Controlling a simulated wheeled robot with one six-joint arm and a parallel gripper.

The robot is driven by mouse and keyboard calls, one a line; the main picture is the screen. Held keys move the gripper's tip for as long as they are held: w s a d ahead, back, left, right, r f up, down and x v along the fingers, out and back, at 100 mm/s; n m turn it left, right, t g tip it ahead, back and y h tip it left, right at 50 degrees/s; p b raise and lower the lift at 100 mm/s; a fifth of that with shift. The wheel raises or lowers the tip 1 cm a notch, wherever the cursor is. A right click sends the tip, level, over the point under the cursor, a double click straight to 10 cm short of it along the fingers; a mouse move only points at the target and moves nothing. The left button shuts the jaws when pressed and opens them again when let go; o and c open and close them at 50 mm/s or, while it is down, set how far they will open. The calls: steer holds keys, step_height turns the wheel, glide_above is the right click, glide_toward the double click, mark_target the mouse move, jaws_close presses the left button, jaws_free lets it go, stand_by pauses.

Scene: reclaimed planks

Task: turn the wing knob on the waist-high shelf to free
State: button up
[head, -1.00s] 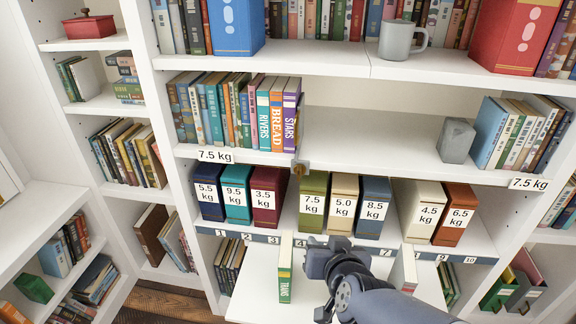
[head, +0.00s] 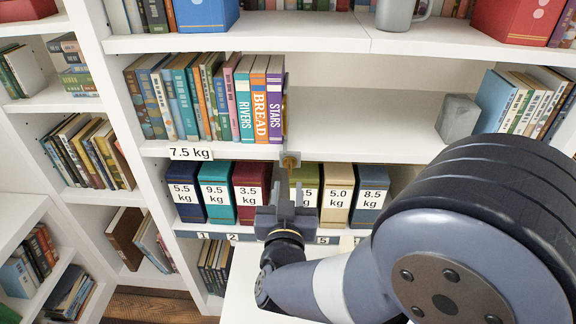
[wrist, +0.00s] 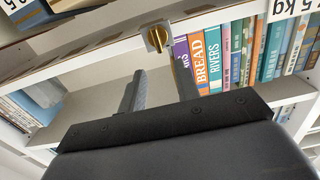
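The wing knob is a small brass wing on a square grey plate (head: 291,160), on the front edge of the waist-high shelf (head: 350,150), just right of the STARS book. In the wrist view the brass wing (wrist: 158,40) stands nearly upright in the picture, beyond the fingertips. My gripper (head: 289,190) is just below and in front of the knob in the head view, partly hiding the green box behind. In the wrist view my gripper (wrist: 161,76) has its two fingers apart with nothing between them. The fingers appear clear of the knob. No "free" mark is readable.
Books (head: 215,95) stand left of the knob, with a 7.5 kg label (head: 191,153) on the shelf edge. Weight-labelled boxes (head: 216,192) line the shelf below. A grey block (head: 458,117) stands at the right. The shelf's middle is bare.

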mark_target(289, 166)
steer(key=w, duration=0.8)
steer(key=shift+w+d+p, duration=0.15)
steer(key=shift+w+p, duration=0.05)
steer(key=shift+p, duration=0.2)
steer(key=shift+c, duration=0.4)
jaws_close()
